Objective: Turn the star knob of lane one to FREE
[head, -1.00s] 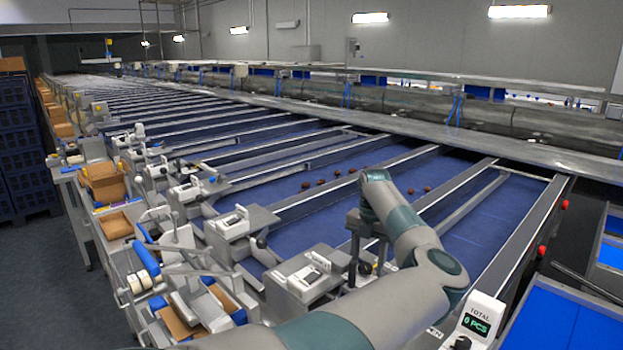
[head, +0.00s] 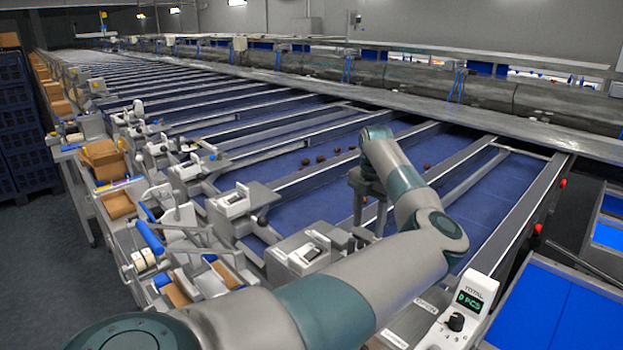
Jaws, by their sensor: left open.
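My left gripper (head: 369,222) points down over the near lane, its two fingers apart and nothing seen between them. It is just right of a grey housing (head: 290,262) with a black-and-white switch on its top, at the near end of a blue lane. Small dark parts sit by the fingertips, too small to tell whether one is the star knob; no FREE marking can be read. A black knob (head: 455,322) shows on the white counter unit (head: 468,300) at the lower right, well apart from the gripper. My right gripper is not in view.
Long metal rails divide the blue lanes (head: 500,210). Several dark dates (head: 321,158) lie on a lane beyond my gripper. Blue trays (head: 565,310) stand at the right, and cardboard boxes (head: 117,204) line the left. My own forearm covers much of the near foreground.

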